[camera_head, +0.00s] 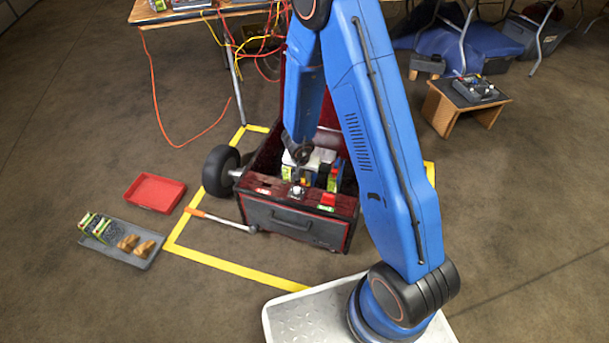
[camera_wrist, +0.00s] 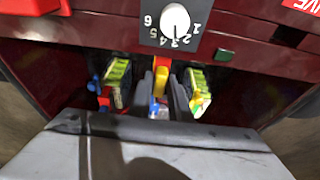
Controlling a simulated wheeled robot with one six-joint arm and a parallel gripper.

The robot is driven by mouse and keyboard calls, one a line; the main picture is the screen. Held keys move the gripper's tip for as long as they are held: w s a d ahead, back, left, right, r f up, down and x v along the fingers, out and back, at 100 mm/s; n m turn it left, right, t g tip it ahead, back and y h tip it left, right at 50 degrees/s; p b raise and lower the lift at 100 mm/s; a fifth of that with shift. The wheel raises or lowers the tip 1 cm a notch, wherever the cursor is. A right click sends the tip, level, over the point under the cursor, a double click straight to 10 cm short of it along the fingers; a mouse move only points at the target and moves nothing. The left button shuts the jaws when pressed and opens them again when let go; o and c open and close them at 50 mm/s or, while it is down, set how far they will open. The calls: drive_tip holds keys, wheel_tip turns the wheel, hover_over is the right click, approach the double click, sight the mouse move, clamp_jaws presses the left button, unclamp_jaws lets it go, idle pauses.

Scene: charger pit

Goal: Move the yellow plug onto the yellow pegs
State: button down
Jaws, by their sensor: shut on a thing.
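The yellow plug (camera_wrist: 161,80) is between the two dark fingers of my gripper (camera_wrist: 164,92) in the wrist view, which are shut on it. It is just below the dial panel, between two green-and-yellow blocks. In the head view my gripper (camera_head: 299,176) reaches down into the open dark red box (camera_head: 290,222), close behind its front panel. The plug is small there and partly hidden by my arm. I cannot make out the yellow pegs in either view. I cannot tell whether the plug touches anything below it.
The white dial (camera_wrist: 175,20) is on the panel ahead. Green-and-yellow blocks (camera_wrist: 118,80) (camera_wrist: 198,90) flank the fingers closely. A grey-white casing (camera_wrist: 150,155) fills the near side. A red tray (camera_head: 155,192) and a grey tray (camera_head: 135,258) lie on the floor to the left.

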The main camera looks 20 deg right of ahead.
drive_tip(key=shift+f, duration=0.15)
drive_tip(key=c, duration=1.6)
unclamp_jaws()
drive_tip(key=shift+o, duration=0.2)
drive_tip(key=v, duration=1.7)
drive_tip(key=shift+s, duration=0.15)
